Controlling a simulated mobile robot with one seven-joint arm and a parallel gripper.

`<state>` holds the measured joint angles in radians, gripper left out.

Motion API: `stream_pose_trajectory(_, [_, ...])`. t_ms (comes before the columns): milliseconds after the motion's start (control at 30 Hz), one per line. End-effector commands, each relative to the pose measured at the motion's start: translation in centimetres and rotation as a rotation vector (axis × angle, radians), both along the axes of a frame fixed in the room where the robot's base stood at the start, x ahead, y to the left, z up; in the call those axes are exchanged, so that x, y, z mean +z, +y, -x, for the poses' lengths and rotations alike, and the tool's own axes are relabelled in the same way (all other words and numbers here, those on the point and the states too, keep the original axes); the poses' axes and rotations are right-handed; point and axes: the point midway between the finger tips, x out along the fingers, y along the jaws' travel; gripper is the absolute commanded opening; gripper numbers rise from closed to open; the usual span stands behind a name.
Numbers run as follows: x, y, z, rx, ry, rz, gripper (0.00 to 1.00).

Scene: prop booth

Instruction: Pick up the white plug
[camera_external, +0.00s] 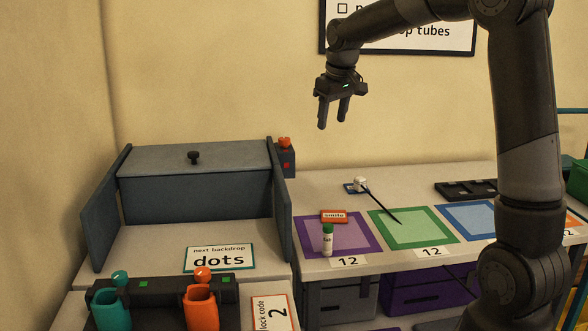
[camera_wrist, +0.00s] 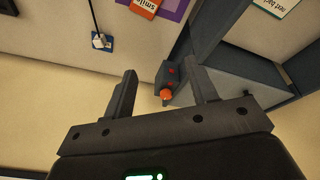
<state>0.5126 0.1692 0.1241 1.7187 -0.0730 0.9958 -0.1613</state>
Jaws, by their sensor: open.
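The white plug (camera_external: 361,182) sits on a small dark blue pad near the back of the right-hand table, and a black cable runs from it toward the green square. In the wrist view the plug (camera_wrist: 98,42) is small, on its blue pad (camera_wrist: 101,45) at upper left, left of my fingers. My gripper (camera_external: 332,124) is open and empty, pointing down, high above the tables and to the left of the plug. Both fingers of my gripper (camera_wrist: 162,72) show in the wrist view, spread apart with nothing between them.
A grey box (camera_external: 286,160) with an orange-red knob stands left of the plug, beside the grey-walled stand (camera_external: 195,190). A black tray (camera_external: 466,190) lies right. Bare table surrounds the pad.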

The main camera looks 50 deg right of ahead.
Motion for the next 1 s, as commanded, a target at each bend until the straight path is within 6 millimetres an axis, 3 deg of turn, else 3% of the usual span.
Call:
stream_pose_trajectory(33, [-1.1,-2.1,-1.0,-0.017,0.013,-0.008,0.53])
stream_pose_trajectory(300, [-7.2,-12.6,-4.1,-0.087,0.06,-0.051,0.53])
stream_pose_trajectory(500, [-12.6,-20.1,-4.6,-0.142,0.083,-0.091,0.53])
stream_pose_trajectory(600, [-14.9,-23.0,-4.3,-0.163,0.09,-0.106,0.53])
stream_pose_trajectory(800, [-17.2,-25.8,-3.8,-0.186,0.095,-0.122,0.53])
stream_pose_trajectory(1000, [-19.1,-26.1,-3.9,-0.187,0.097,-0.124,0.53])
